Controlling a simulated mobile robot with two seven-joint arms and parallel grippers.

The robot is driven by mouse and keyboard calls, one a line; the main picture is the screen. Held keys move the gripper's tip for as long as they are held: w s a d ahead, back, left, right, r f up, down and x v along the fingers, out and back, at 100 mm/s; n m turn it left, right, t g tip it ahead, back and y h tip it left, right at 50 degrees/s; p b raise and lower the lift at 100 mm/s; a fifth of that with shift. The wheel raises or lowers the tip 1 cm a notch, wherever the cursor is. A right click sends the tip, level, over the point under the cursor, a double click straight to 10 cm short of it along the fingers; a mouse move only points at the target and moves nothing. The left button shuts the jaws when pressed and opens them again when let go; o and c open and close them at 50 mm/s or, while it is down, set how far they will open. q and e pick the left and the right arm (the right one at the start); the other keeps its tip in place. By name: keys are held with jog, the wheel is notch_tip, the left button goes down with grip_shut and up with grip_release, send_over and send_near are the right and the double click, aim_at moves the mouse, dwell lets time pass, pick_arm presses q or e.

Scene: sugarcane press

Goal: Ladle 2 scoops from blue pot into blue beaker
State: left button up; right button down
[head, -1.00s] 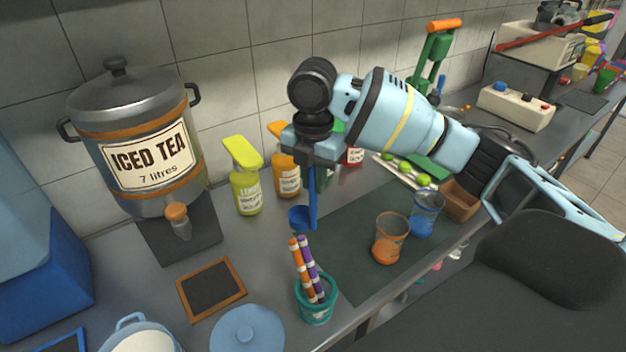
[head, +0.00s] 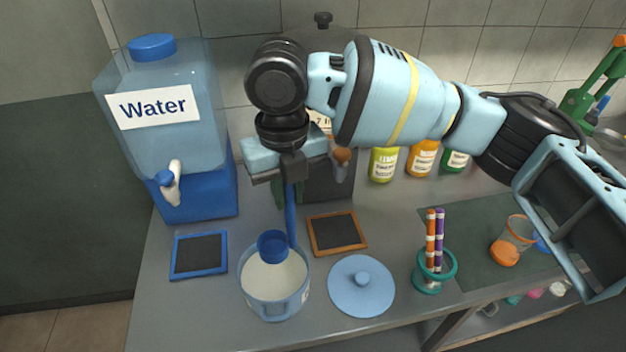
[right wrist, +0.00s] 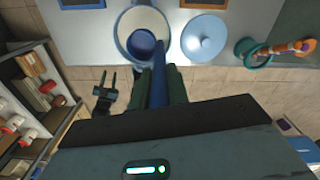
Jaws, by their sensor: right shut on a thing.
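My right gripper (head: 290,188) is shut on the handle of the blue ladle (head: 291,218), which hangs down. The ladle's cup (head: 272,246) is over the back of the open blue pot (head: 277,308); it looks empty and blue inside. Pale liquid shows in the pot. In the right wrist view the cup (right wrist: 141,43) lies inside the outline of the pot's rim (right wrist: 120,35). The blue beaker (head: 543,243) is at the far right, mostly hidden behind the orange beaker and my arm. My left gripper (right wrist: 107,80) shows small in the right wrist view, its fingers apart and empty.
The pot's blue lid (head: 361,288) lies right of the pot. A teal cup (head: 434,272) with striped straws stands further right, then the orange beaker (head: 512,242). Blue-framed (head: 199,256) and orange-framed (head: 337,233) boards lie nearby. The water dispenser (head: 165,100) stands back left.

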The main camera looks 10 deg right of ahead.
aim_at(288, 241)
jog(key=shift+s+a+n, duration=0.2)
jog(key=shift+a+n, duration=0.1)
jog(key=shift+a, duration=0.15)
jog(key=shift+d, duration=0.1)
